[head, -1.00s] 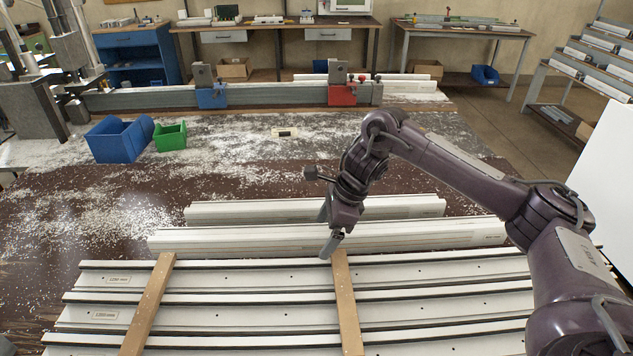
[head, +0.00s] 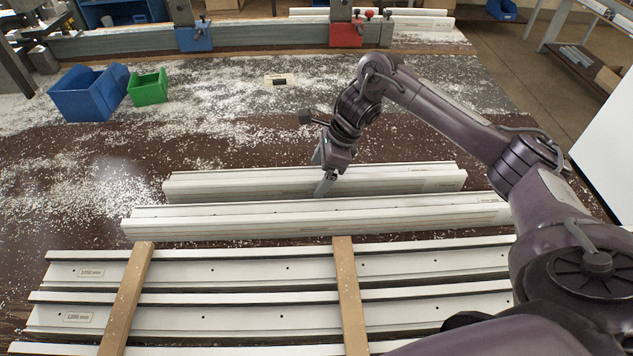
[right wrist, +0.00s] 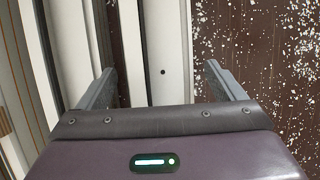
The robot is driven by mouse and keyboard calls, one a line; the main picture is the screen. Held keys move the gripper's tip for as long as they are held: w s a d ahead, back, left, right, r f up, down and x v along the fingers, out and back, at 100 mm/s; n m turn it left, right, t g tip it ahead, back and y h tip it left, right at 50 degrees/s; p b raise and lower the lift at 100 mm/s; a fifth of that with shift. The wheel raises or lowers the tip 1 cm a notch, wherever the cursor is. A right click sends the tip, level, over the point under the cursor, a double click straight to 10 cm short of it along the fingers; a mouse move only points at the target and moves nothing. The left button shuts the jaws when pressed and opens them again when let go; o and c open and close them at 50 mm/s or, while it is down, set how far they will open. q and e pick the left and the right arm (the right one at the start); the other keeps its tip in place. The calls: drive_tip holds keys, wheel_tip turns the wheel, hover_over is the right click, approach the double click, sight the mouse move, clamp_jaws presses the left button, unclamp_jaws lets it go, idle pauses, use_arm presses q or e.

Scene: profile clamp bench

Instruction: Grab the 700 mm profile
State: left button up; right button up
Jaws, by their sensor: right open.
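In the right wrist view, a white profile with a hole (right wrist: 168,45) shows between the open fingers (right wrist: 160,85). Finger depth beside it is unclear. My left gripper is out of view.
A blue bin (head: 88,95) and a green bin (head: 148,88) stand at back left. A clamp rail with a red clamp (head: 346,33) runs behind. The chip-strewn bench beyond the profiles is mostly clear.

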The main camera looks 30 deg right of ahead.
drive_tip(key=shift+p+x, duration=0.3)
drive_tip(key=shift+x, duration=1)
drive_tip(key=shift+d, duration=0.1)
drive_tip(key=c, duration=1.6)
drive_tip(key=shift+w+r, duration=0.1)
drive_tip(key=shift+w, duration=0.05)
drive_tip(key=shift+c, duration=0.6)
